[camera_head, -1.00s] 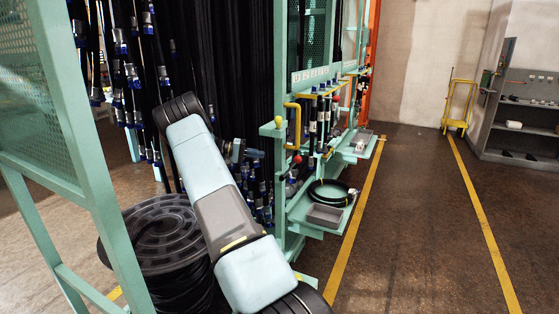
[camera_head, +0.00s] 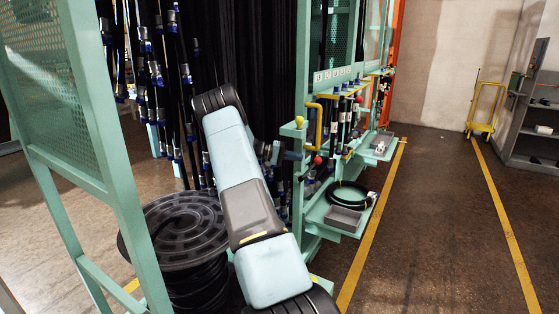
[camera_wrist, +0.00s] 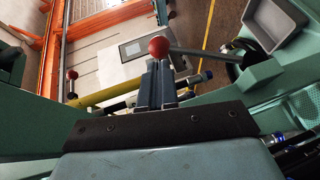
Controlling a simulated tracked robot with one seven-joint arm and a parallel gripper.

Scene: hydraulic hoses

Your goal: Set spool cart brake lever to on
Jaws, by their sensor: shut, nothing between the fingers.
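A lever with a red ball knob (camera_wrist: 158,47) and a grey rod (camera_wrist: 205,54) shows in the wrist view. The rod runs right from the knob to a dark pivot on a green frame. My gripper (camera_wrist: 157,68) is shut and empty, its fingertips at the knob's near side in the picture; I cannot tell whether they touch it. In the head view a red knob (camera_head: 317,160) shows at the green rack's end, just right of my gripper, which is partly hidden. I cannot read the lever's on or off marking. A black hose spool (camera_head: 175,230) stands at lower left.
A second red knob (camera_wrist: 72,76) is at left in the wrist view. A yellow handle (camera_head: 314,126) and a yellow knob (camera_head: 299,121) are on the rack. A grey tray (camera_head: 343,218) and coiled hose sit on its shelf. The aisle at right is clear.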

